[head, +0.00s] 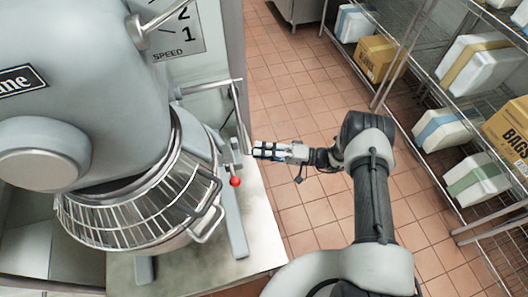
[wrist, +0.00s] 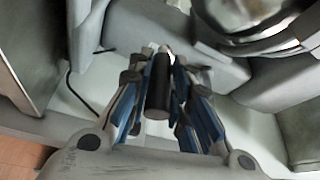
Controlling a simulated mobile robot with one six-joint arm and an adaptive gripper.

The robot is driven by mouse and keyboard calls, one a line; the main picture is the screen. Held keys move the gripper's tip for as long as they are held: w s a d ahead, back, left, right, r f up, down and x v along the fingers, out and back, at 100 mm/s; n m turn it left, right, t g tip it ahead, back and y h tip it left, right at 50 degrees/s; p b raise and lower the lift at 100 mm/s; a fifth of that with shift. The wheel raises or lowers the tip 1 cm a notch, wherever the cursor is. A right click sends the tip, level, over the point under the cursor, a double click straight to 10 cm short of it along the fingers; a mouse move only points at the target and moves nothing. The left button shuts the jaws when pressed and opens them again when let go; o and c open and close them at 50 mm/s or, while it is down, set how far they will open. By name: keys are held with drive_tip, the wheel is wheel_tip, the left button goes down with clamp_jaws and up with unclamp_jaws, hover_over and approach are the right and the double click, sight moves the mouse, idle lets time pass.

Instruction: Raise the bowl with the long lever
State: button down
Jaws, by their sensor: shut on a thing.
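The mixer's steel bowl (head: 170,245) sits under the mixer head at the left of the head view, behind a wire guard (head: 130,205). Part of it shows at the top right of the wrist view (wrist: 255,15). The long lever (head: 240,112) is a thin metal rod on the right side of the mixer, running down to my gripper (head: 256,151). In the wrist view, my gripper (wrist: 158,95) is shut on the lever's black grip (wrist: 159,90), which lies between the blue-padded fingers. The lever's far end is partly hidden by the mixer.
A red knob (head: 235,182) sits beside the bowl, close to my gripper. The mixer stands on a pale base (head: 262,225). Wire shelves (head: 430,60) with boxes and bins (head: 378,57) line the right side. Tiled floor (head: 300,90) lies open between.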

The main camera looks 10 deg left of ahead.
drive_tip(key=shift+w+r, duration=0.1)
drive_tip(key=shift+w, duration=0.25)
drive_tip(key=c, duration=1.7)
unclamp_jaws()
drive_tip(key=shift+w+a, duration=0.15)
drive_tip(key=shift+o, duration=1.2)
drive_tip(key=shift+s+d, duration=0.2)
drive_tip(key=d+f, duration=0.1)
drive_tip(key=d, duration=1)
drive_tip(key=shift+w+d+f, duration=0.2)
drive_tip(key=shift+w+d, duration=0.15)
drive_tip(key=shift+w, duration=0.1)
